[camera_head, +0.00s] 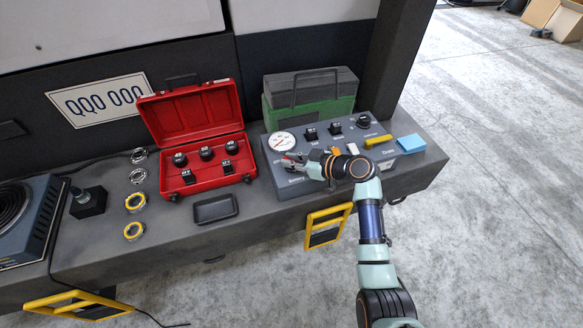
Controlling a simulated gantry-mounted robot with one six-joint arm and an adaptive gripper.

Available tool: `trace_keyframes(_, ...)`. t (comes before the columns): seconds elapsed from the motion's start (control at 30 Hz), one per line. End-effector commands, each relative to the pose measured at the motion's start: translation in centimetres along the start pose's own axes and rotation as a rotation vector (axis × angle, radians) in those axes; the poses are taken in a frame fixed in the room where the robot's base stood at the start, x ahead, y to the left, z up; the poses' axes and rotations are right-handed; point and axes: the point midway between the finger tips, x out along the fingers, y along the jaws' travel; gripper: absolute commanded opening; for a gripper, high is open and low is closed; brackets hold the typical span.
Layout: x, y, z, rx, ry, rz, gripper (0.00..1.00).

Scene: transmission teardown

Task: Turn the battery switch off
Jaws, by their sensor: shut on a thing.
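A grey control box (398,147) stands on the bench at the right, with a round white gauge, several black switches and a yellow handle on its sloped top. My gripper (292,162) is at the left part of this panel, just below the gauge (282,142). It is shut at the battery switch, beside small lettering that seems to read "Battery". A little red shows at the fingertips; the switch is mostly hidden by the fingers, so its position cannot be told.
An open red case (178,113) with black knobs stands left of the box, with a small black tray (214,209) in front. A green and black toolbox (310,94) is behind the panel. Several rings lie farther left. A yellow frame (328,212) hangs at the bench front.

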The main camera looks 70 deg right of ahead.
Motion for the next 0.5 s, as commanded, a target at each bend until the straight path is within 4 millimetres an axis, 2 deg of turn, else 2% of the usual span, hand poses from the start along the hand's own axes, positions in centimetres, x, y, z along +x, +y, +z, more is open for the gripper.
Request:
trace_keyframes(0.03, 0.21, 0.07, 0.76, -0.005, -0.008, -0.015, 0.0)
trace_keyframes(0.5, 0.15, -0.07, 0.59, -0.028, -0.011, -0.077, 0.0)
